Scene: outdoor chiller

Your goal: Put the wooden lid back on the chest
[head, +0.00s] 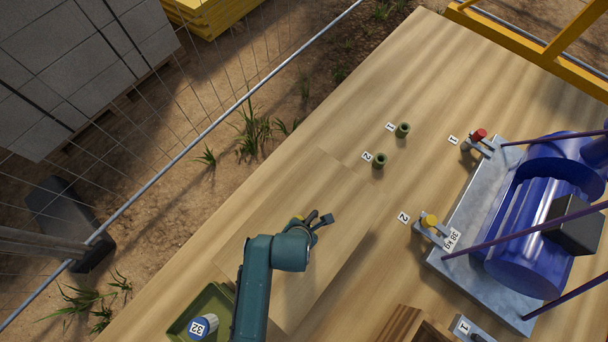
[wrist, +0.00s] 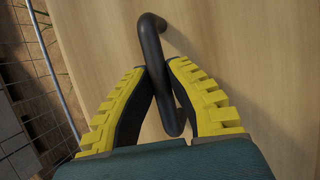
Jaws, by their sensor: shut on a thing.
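The wooden lid (head: 275,205) is a pale flat rectangular panel that almost matches the wooden surface around it. Whether it lies on that surface or slightly above it I cannot tell. My gripper (head: 312,219) is over the lid, with its fingers on the lid's dark handle. In the wrist view my yellow-and-black fingers (wrist: 157,70) are shut on the bent black bar handle (wrist: 153,42), their tips close together around it. A brown wooden box (head: 402,322), possibly the chest, is cut off by the bottom edge of the head view.
A green tray (head: 212,300) with a blue-capped item labelled 32 stands lower left. Two small green cylinders (head: 403,130) stand above the lid. A blue machine (head: 525,235) on a grey base with red and yellow valves fills the right. A wire fence (head: 205,135) runs along the left.

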